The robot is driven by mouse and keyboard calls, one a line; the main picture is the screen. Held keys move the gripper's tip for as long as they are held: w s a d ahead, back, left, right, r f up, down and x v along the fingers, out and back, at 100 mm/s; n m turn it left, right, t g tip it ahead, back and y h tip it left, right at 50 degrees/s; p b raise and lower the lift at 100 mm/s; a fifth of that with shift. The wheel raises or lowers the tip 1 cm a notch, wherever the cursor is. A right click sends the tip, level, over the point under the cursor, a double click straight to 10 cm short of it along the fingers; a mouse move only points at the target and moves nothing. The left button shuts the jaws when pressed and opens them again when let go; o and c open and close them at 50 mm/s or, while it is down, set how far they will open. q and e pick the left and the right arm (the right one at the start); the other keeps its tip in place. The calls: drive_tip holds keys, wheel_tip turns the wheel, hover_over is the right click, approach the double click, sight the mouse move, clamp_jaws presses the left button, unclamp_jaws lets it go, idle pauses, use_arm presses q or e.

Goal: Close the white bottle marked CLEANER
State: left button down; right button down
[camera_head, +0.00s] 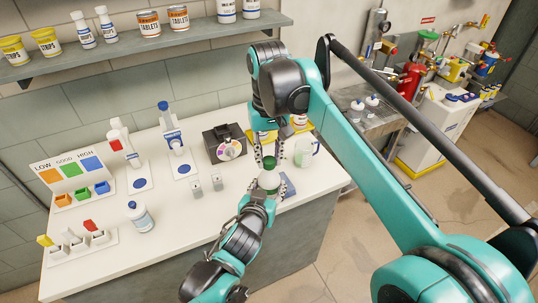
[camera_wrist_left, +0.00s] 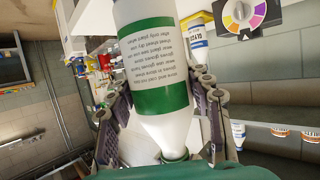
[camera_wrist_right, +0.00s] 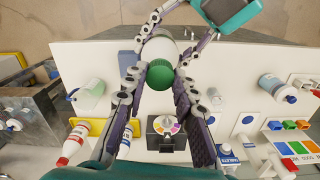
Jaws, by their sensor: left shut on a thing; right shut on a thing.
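The white bottle (camera_head: 267,182) stands upright near the front right of the counter, with a green label band and fine print (camera_wrist_left: 153,45); the word CLEANER is not visible. A ribbed green cap (camera_wrist_right: 160,74) is at the bottle's top; whether it sits fully down cannot be told. My left gripper (camera_head: 258,194) is shut on the bottle's body, one finger on each side, as the left wrist view shows. My right gripper (camera_head: 268,160) comes down from above and is shut on the green cap, its fingers on either side. Fingers hide part of the bottle in the head view.
A greenish jug (camera_head: 304,152) stands close to the right. A dark box with a coloured dial (camera_head: 229,150) is behind to the left. The counter's front edge is close.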

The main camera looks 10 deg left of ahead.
drive_tip(key=shift+m, duration=1)
drive_tip(key=c, duration=1.2)
unclamp_jaws()
drive_tip(key=shift+r, duration=0.15)
drive_tip(key=shift+r, duration=2.15)
drive_tip(key=shift+c, duration=0.5)
drive_tip(key=n, duration=0.2)
drive_tip(key=r+n, duration=0.1)
drive_tip(key=n, duration=0.1)
drive_tip(key=shift+w+r, duration=0.1)
drive_tip(key=shift+r, duration=0.2)
drive_tip(key=n, duration=0.1)
drive_tip(key=r+n, duration=0.1)
drive_tip(key=n, duration=0.3)
drive_tip(key=shift+r, duration=0.4)
